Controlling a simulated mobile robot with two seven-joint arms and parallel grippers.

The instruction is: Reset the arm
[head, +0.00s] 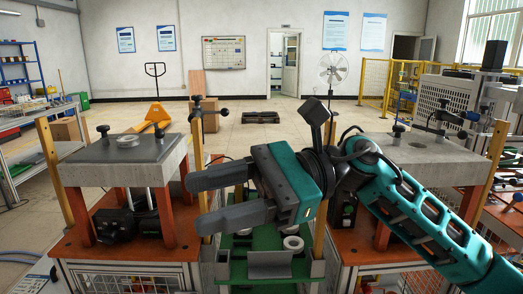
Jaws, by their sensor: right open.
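My right gripper (196,202) is in the middle of the head view, at the end of my teal and black right arm, which comes in from the lower right. Its two grey fingers point left and are apart, with nothing between them. It is raised in front of the gap between two heater stations. The left station's grey top (90,171) and the right station's grey top (430,150) are on either side. My left gripper is not in view.
A round metal piece (127,141) lies on the left top. Below my gripper, a green surface (240,272) carries pale rings (292,243), partly hidden by the gripper. A yellow pallet jack (156,116) and a fan (333,70) stand behind. The floor between is mostly clear.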

